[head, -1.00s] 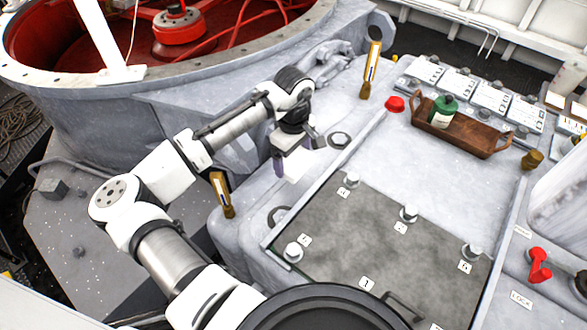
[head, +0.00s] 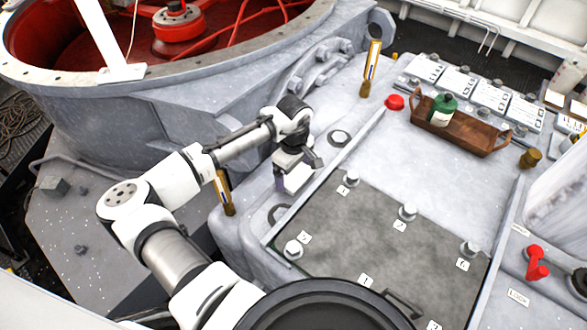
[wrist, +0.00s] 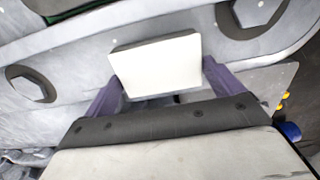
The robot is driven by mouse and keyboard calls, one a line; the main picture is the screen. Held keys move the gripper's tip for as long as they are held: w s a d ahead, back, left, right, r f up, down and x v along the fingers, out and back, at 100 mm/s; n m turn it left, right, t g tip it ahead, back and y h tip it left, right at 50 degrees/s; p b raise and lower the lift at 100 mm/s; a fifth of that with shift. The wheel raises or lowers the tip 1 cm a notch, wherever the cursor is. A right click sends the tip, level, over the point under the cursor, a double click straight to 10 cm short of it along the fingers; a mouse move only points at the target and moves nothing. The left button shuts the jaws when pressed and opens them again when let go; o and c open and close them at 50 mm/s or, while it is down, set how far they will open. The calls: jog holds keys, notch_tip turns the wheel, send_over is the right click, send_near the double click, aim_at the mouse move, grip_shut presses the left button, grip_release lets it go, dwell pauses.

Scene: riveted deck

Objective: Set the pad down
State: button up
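The pad is a white block. It shows in the wrist view (wrist: 158,66) between the two purple fingers of my gripper (wrist: 160,84), whose fingers meet its left and right sides. In the head view the pad (head: 298,178) hangs under my gripper (head: 292,168), over the pale grey housing just left of the dark cover plate's upper left edge. The far finger is mostly hidden there. I cannot tell whether the pad's underside touches the surface.
The dark cover plate (head: 385,235) carries several numbered bolts. A brass-ended post (head: 222,193) stands close left of my gripper, another (head: 371,66) farther back.

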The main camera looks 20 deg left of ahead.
aim_at(294, 174)
jog(key=shift+o, duration=0.6)
jog(key=shift+r, duration=0.2)
notch_tip(294, 174, up, 12)
jog(key=b, duration=0.1)
jog(key=shift+s, duration=0.1)
